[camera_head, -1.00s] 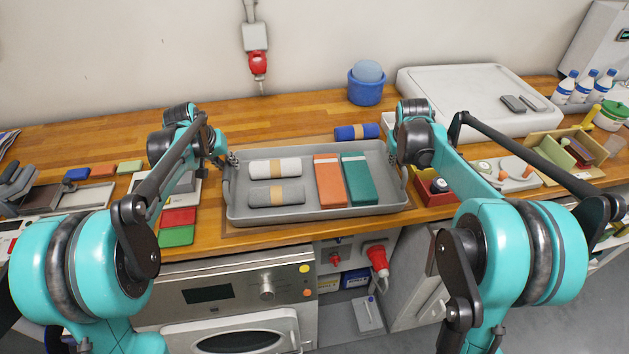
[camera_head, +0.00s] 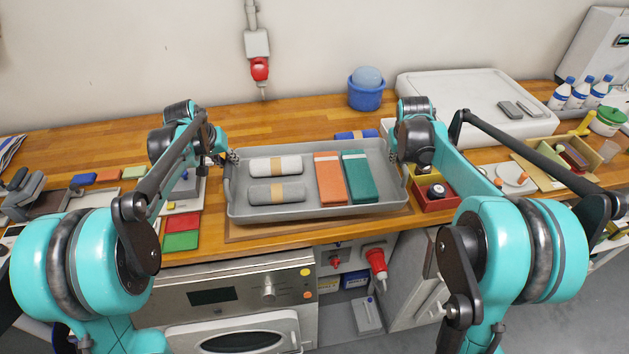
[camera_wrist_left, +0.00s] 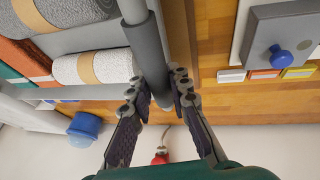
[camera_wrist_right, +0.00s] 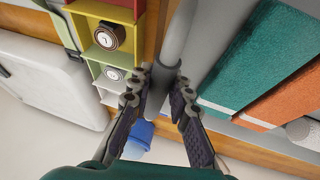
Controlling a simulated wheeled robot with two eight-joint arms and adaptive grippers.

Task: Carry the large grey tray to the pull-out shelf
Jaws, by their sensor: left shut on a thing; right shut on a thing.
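The large grey tray (camera_head: 320,213) is level, just above the wooden counter, over a brown mat (camera_head: 300,229). It holds a white roll (camera_head: 275,166), a grey roll (camera_head: 276,192), an orange folded cloth (camera_head: 329,178) and a teal folded cloth (camera_head: 358,177). My left gripper (camera_head: 229,158) is shut on the tray's left handle, and its fingers (camera_wrist_left: 158,86) flank the grey bar in the left wrist view. My right gripper (camera_head: 395,158) is shut on the right handle, also seen between its fingers (camera_wrist_right: 162,86). I cannot make out a pull-out shelf.
Red and green pads (camera_head: 181,240) lie left of the tray. A red box (camera_head: 434,202) is close on its right. Behind are a blue roll (camera_head: 352,135), a blue bucket (camera_head: 365,98) and a white case (camera_head: 470,100). An oven-like appliance (camera_head: 240,290) is below the counter.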

